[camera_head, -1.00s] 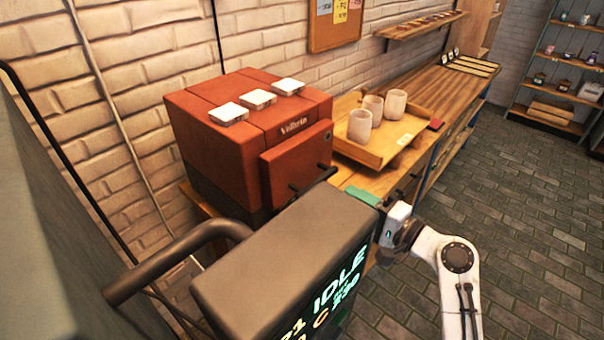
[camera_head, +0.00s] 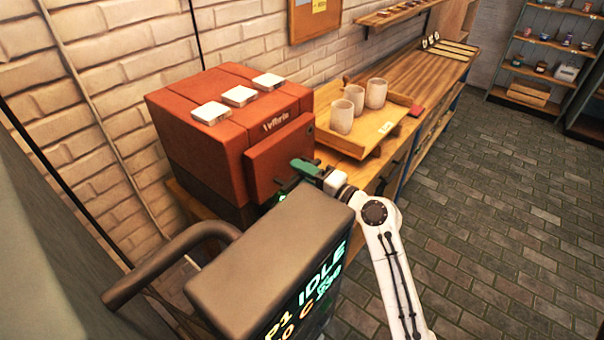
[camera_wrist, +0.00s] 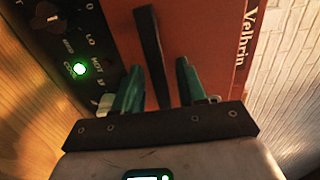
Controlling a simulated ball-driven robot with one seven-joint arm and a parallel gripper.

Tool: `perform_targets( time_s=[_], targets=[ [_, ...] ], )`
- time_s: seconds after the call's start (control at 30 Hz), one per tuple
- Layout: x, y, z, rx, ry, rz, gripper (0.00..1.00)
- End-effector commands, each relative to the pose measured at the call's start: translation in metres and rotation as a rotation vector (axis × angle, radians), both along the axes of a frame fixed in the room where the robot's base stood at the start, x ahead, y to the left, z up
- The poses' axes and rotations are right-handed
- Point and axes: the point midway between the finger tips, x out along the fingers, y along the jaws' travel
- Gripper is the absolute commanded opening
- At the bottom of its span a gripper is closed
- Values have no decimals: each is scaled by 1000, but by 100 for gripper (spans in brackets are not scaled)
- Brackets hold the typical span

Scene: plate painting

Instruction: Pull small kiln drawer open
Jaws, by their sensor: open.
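The small kiln (camera_head: 205,140) is a red brick box on the bench, with a red drawer front (camera_head: 268,150) facing right. The drawer front also shows in the wrist view (camera_wrist: 205,35), looking flush with its surroundings as far as I can tell. Its black bar handle (camera_wrist: 150,45) lies between my green fingers in the wrist view, with a gap on both sides. My gripper (camera_head: 303,170) is in front of the drawer front in the head view, where it hides most of the handle. My gripper (camera_wrist: 157,77) is open and empty.
A dark box (camera_head: 265,245) with an IDLE readout and thick handle stands close in front. A wooden tray (camera_head: 375,140) with three cups is right of the kiln. A panel with knob and green light (camera_wrist: 79,70) adjoins the drawer front. The right floor is clear.

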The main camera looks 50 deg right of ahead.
Motion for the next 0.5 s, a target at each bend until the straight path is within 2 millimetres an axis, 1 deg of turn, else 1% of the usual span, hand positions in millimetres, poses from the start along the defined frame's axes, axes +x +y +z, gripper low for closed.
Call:
perform_targets(
  time_s=[0.07, 0.4, 0.47, 0.5],
  targets=[
    [0, 0, 0, 0, 0, 0, 38],
    [0, 0, 0, 0, 0, 0, 6],
    [0, 0, 0, 0, 0, 0, 0],
    [0, 0, 0, 0, 0, 0, 0]
  ],
)
